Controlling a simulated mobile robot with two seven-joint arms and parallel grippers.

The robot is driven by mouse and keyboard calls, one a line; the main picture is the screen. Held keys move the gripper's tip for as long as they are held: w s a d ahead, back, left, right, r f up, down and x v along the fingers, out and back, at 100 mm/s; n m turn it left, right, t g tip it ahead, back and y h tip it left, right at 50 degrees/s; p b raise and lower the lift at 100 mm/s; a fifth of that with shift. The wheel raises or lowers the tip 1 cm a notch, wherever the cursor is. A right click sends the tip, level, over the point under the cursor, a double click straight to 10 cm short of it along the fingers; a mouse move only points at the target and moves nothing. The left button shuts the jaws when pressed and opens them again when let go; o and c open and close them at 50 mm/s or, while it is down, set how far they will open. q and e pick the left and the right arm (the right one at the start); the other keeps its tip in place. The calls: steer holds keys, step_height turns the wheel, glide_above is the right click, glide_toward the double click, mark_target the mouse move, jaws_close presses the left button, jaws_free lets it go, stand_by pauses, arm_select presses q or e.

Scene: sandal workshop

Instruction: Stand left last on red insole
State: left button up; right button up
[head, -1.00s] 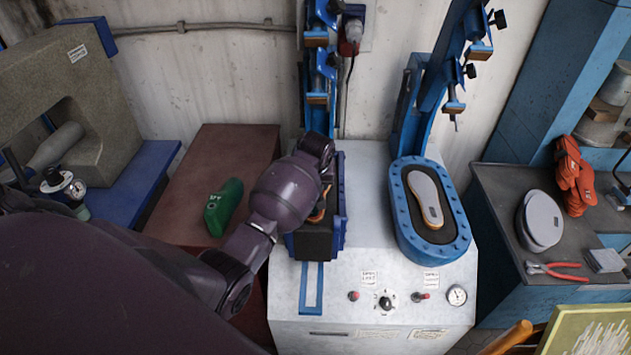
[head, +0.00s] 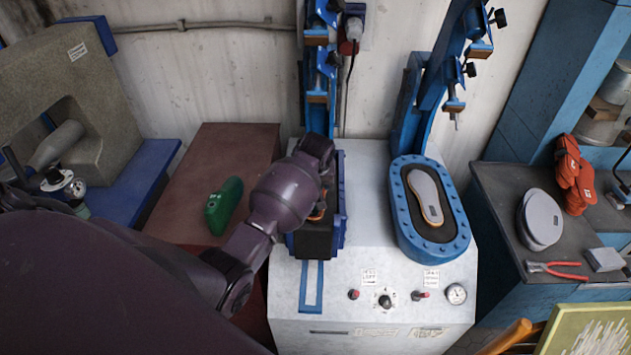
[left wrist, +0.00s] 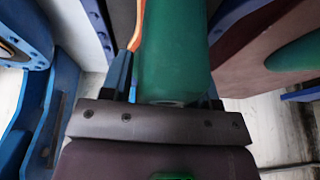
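My left gripper (left wrist: 172,100) is shut on a green last (left wrist: 175,50), seen close up in the left wrist view. In the head view my own wrist hides this last and the fingertips, over the dark pad (head: 314,243) of the left press station. A small orange-red edge (head: 318,212), seemingly the insole, shows beside my wrist there. An orange edge (left wrist: 137,28) also shows beside the last in the left wrist view. Whether the last touches the insole is hidden. Another green last (head: 223,206) lies on the red-brown surface to the left. My right gripper is not in view.
The right press station (head: 402,222) has a blue rim and holds a pale sole. Blue press arms (head: 425,90) rise behind both stations. The right bench (head: 490,195) bears orange-red pieces (head: 572,178), grey soles (head: 540,220) and red pliers (head: 555,270).

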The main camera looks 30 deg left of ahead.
arm_select(q)
steer(key=o, duration=0.4)
steer(key=shift+f, duration=0.1)
steer(key=shift+c, duration=0.2)
steer(key=v, duration=1.1)
steer(key=shift+a, duration=0.1)
